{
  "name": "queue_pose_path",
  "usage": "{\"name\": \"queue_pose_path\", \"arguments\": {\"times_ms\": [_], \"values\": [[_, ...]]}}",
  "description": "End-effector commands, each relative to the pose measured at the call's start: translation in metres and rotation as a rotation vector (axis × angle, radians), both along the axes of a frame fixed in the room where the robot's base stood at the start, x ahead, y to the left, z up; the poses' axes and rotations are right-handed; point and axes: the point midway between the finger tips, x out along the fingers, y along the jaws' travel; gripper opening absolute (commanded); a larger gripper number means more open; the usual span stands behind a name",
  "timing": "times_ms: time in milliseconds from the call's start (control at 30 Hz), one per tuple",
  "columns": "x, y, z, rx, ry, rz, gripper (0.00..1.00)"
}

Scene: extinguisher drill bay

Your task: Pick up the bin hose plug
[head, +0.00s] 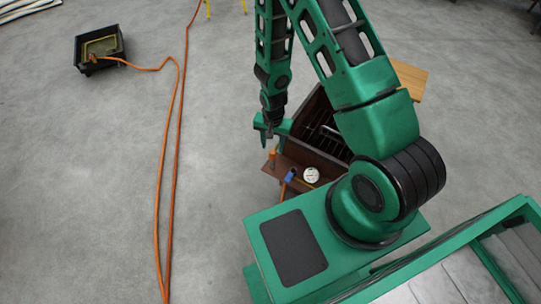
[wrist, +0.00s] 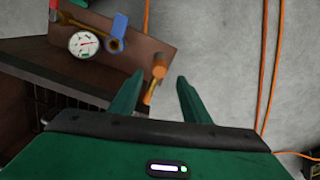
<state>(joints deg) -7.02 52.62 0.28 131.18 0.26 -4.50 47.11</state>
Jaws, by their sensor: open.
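An orange-headed, peg-like piece (wrist: 159,70) with a yellowish shank sits at the edge of a brown board (wrist: 140,33). It may be the bin hose plug, but I cannot tell for sure. It also shows in the head view (head: 271,157), just below my gripper (head: 265,136). In the wrist view my gripper (wrist: 160,80) is open, and the piece appears between its two green fingers, nearer the left one. I see no contact. A black bin (head: 80,62) stands far off at the upper left, with an orange hose (head: 145,69) running into it; the hose end there is too small to make out.
A white gauge (head: 312,174) and a blue-ended piece (head: 290,175) lie on the board close by. A dark slatted crate (head: 311,112) stands behind. Orange hose lines (wrist: 270,70) run along the grey floor. The floor between board and bin is otherwise clear.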

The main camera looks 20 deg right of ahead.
Motion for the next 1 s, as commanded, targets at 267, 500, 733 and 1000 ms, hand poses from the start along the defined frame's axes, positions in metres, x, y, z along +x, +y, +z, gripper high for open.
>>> {"name": "queue_pose_path", "arguments": {"times_ms": [267, 500, 733, 1000], "values": [[-0.002, 0.001, -0.016, -0.001, 0.001, 0.001, 0.43], [-0.007, 0.002, -0.046, -0.001, 0.002, 0.002, 0.43], [-0.006, 0.002, -0.059, -0.001, -0.001, 0.001, 0.43], [-0.006, 0.002, -0.059, -0.001, -0.001, 0.001, 0.26]]}}
